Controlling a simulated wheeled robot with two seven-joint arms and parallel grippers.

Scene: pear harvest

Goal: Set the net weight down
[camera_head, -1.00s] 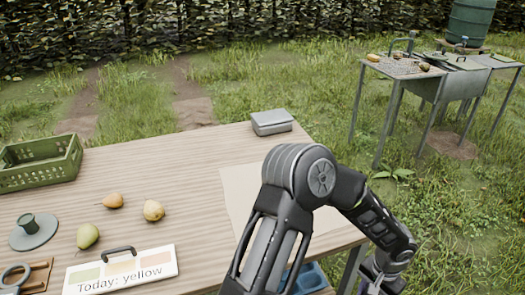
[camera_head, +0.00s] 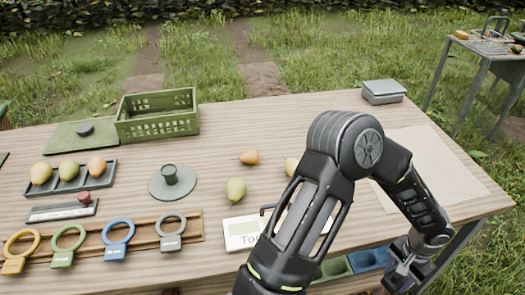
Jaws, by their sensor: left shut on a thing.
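My left gripper (camera_head: 405,276) is at the bottom right of the head view, beyond the table's front edge, with its arm bent across the table's right part. It is shut on the net weight, which I can hardly make out between the fingers at the picture's edge. My right gripper is not in view. The wooden table (camera_head: 230,126) fills the middle. A beige sheet (camera_head: 425,160) lies flat at its right end, partly hidden by my arm.
A green crate (camera_head: 158,125), a grey disc with a green knob (camera_head: 170,184), loose pears (camera_head: 236,190), a pear tray (camera_head: 70,176), coloured rings (camera_head: 118,232) and a sign (camera_head: 240,232) occupy the left and middle. A grey box (camera_head: 384,92) stands at the back right.

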